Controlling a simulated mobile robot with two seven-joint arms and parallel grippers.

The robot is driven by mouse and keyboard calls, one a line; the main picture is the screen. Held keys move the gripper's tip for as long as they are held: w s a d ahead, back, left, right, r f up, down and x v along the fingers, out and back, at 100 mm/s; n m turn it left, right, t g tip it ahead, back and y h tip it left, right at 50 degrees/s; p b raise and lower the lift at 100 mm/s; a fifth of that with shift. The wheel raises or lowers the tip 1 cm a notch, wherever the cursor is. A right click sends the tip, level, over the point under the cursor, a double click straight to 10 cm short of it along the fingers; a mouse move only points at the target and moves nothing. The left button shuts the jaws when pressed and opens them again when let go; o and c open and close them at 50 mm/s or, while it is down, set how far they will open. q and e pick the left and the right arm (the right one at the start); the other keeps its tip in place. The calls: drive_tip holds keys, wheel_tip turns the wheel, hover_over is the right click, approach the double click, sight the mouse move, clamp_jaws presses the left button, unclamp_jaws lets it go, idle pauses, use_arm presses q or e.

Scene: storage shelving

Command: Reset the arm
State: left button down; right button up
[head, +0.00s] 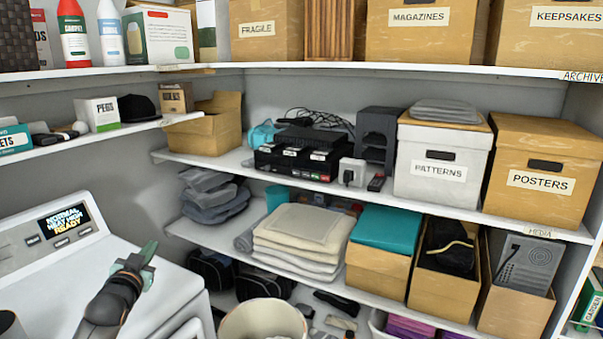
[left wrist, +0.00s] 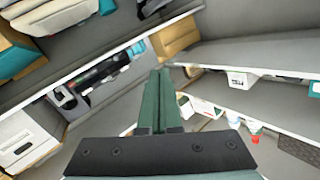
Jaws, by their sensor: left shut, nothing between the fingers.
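My left gripper (head: 147,254) is at the lower left of the head view, above the white washing machine (head: 170,290). Its green fingers are closed together with nothing between them. In the left wrist view the shut fingers of my left gripper (left wrist: 158,100) point up the middle of the picture, with shelving beyond them. My right gripper does not show in either view.
Shelves (head: 330,175) fill the back wall with boxes, such as the white PATTERNS box (head: 440,177) and the POSTERS box (head: 540,172). Folded cloths (head: 300,235) lie on the lower shelf. A pale round bin (head: 262,320) stands at the bottom middle. Left shelves hold bottles and small boxes.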

use_arm(q)
drive_tip(key=s+d+f+g+h, duration=0.1)
drive_tip(key=s+d+f+g, duration=0.1)
drive_tip(key=s+d+f, duration=0.65)
drive_tip(key=s+d+f+g+h, duration=0.15)
drive_tip(key=s+f, duration=0.45)
drive_tip(key=f, duration=0.7)
drive_tip(key=s+d+f+g, duration=0.1)
drive_tip(key=s+d+f, duration=0.2)
drive_tip(key=s, duration=0.6)
drive_tip(key=s+d+f+g+h, duration=0.1)
drive_tip(key=s+d+f+g, duration=0.1)
drive_tip(key=s, duration=0.6)
drive_tip(key=s+d+f+g, duration=0.1)
drive_tip(key=s+d+f, duration=0.2)
drive_tip(key=s+f, duration=0.3)
drive_tip(key=s, duration=0.3)
drive_tip(key=shift+s+d+n+h, duration=0.3)
drive_tip(key=shift+d+h, duration=0.05)
drive_tip(key=shift+d, duration=0.05)
